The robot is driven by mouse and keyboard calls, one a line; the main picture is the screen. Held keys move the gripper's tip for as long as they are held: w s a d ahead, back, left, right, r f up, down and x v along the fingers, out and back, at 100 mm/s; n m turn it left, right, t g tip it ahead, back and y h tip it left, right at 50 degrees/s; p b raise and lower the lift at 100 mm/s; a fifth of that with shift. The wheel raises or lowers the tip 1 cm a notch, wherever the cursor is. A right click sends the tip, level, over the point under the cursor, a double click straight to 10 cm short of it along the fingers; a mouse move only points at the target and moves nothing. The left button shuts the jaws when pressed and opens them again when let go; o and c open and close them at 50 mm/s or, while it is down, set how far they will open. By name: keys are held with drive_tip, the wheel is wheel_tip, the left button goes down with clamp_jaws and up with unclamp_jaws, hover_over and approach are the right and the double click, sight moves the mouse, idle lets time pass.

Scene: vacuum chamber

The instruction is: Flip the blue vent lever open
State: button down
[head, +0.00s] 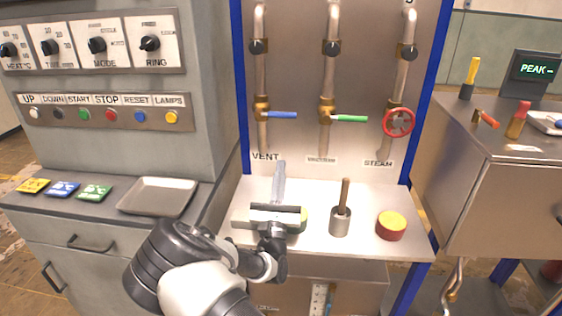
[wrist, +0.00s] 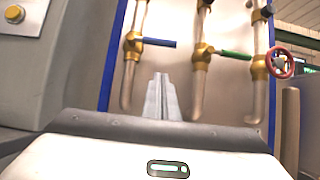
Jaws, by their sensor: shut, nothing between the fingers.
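The blue vent lever (head: 283,115) sticks out to the right, level, from a brass valve on the left pipe, above the word VENT. It also shows in the wrist view (wrist: 158,42), up and near the fingers. My gripper (head: 280,166) is shut and empty, fingers together and pointing up toward the panel. In the head view its tips are below the lever, under the VENT label's height. In the wrist view the fingertips (wrist: 161,78) are below the lever and apart from it.
A green lever (head: 349,118) and a red wheel (head: 398,122) are on the pipes to the right. A grey cup with a wooden handle (head: 340,218) and a red-yellow round piece (head: 391,225) stand on the shelf. A metal tray (head: 157,197) lies on the left counter.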

sight(282, 115)
drive_tip(key=w+r, duration=0.7)
drive_tip(key=r, duration=0.1)
drive_tip(key=shift+w+d+r, duration=0.15)
drive_tip(key=shift+w+r, duration=0.05)
drive_tip(key=shift+w, duration=0.05)
drive_tip(key=shift+r+n, duration=0.2)
drive_tip(key=shift+n, duration=0.1)
drive_tip(key=shift+d+r+y+p, duration=0.1)
drive_tip(key=shift+d+y+p, duration=0.05)
drive_tip(key=shift+y+p, duration=0.25)
